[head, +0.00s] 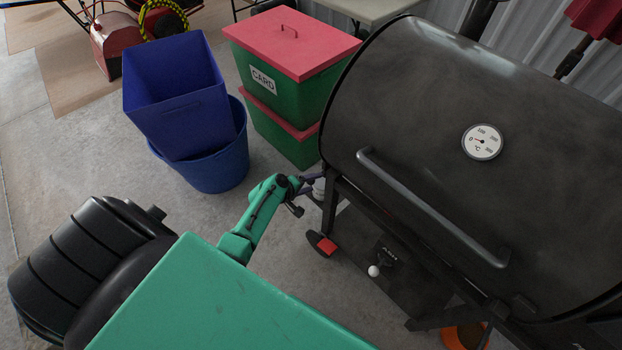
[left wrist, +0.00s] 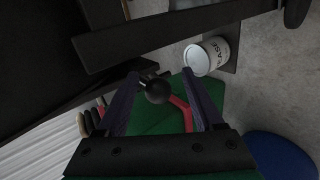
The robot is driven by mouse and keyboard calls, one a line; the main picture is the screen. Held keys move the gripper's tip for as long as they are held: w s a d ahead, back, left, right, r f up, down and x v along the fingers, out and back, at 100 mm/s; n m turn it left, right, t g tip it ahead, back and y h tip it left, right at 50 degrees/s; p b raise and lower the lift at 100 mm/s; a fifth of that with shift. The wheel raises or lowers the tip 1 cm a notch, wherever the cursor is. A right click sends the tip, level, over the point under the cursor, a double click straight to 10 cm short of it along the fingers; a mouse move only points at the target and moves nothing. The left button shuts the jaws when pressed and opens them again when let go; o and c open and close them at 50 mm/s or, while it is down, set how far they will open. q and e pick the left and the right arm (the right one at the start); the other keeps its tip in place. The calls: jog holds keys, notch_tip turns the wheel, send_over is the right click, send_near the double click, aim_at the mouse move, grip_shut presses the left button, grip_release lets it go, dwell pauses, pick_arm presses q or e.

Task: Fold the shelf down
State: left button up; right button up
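The black barrel grill (head: 440,110) fills the right of the head view, its lid closed. I cannot clearly pick out the folding shelf; dark bars of the grill frame (head: 400,232) run below the lid handle (head: 430,207). My left gripper (head: 314,184) is at the grill's left front corner, partly hidden against the dark frame. In the left wrist view, my left gripper (left wrist: 160,76) is open, its two dark purple fingers apart. A black ball knob (left wrist: 156,90) shows between them, nearer the left finger; contact is unclear. My right gripper is not in view.
A white can (left wrist: 200,58) stands near the fingers. Green boxes with red lids (head: 290,45) stand left of the grill. Blue bins (head: 185,100) stand farther left. A white ball (head: 374,271) shows low under the grill.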

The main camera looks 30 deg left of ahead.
pick_arm(q)
jog(key=shift+a+r, duration=0.1)
jog(key=shift+a, duration=0.05)
jog(key=shift+s+a+r, duration=0.1)
jog(key=shift+s+r, duration=0.05)
jog(key=shift+r, duration=0.05)
jog(key=p+v, duration=0.3)
jog(key=v, duration=1.1)
jog(key=shift+f, duration=0.15)
